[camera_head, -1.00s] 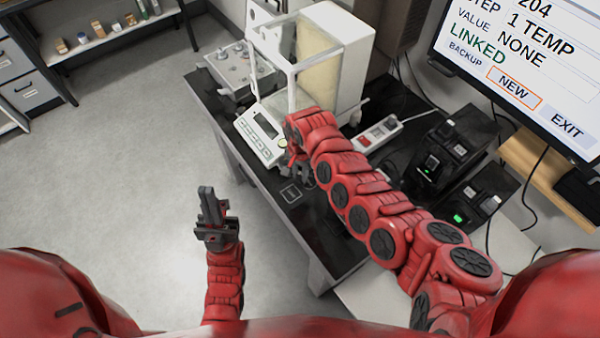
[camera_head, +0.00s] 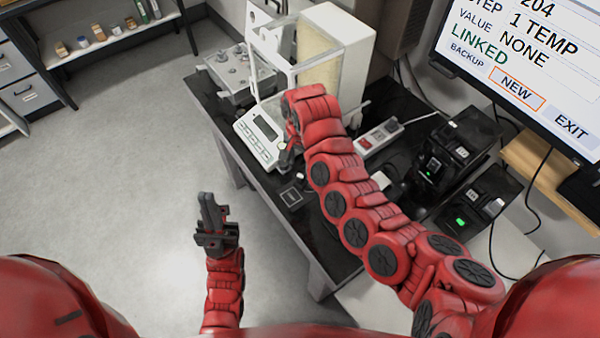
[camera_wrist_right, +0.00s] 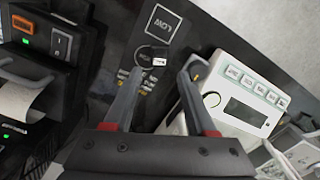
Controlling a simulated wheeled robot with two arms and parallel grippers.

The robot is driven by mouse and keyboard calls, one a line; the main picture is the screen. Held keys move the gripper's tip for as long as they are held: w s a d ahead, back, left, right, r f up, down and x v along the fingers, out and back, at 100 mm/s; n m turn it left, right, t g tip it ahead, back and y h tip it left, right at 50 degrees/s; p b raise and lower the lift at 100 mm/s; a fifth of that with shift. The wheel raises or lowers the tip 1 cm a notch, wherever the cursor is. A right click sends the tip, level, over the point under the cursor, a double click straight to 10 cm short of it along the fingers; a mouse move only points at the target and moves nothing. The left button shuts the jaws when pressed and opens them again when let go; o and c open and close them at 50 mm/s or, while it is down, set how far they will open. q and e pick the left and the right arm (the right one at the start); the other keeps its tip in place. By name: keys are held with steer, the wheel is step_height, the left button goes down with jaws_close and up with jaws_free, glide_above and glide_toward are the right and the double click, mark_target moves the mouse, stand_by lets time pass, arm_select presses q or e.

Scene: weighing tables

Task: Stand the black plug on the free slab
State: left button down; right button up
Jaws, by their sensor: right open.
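A small black round piece with a white label (camera_wrist_right: 153,55), probably the black plug, is on the dark table in the right wrist view. It lies just beyond and between my right fingertips, apart from them. A dark square slab marked LOW (camera_wrist_right: 162,22) lies just past it with nothing on it; the square also shows in the head view (camera_head: 291,197). My right gripper (camera_wrist_right: 161,73) is open and empty, pointing down at the table.
A white balance (camera_head: 262,135) with a glass shield stands beyond my right gripper. Behind it is a metal block (camera_head: 235,72) with knobs. A power strip (camera_head: 379,134) and black devices (camera_head: 450,150) stand to the right. The table's front left edge is close.

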mark_target(300, 176)
steer(key=shift+r+b, duration=0.35)
steer(key=shift+r, duration=1.75)
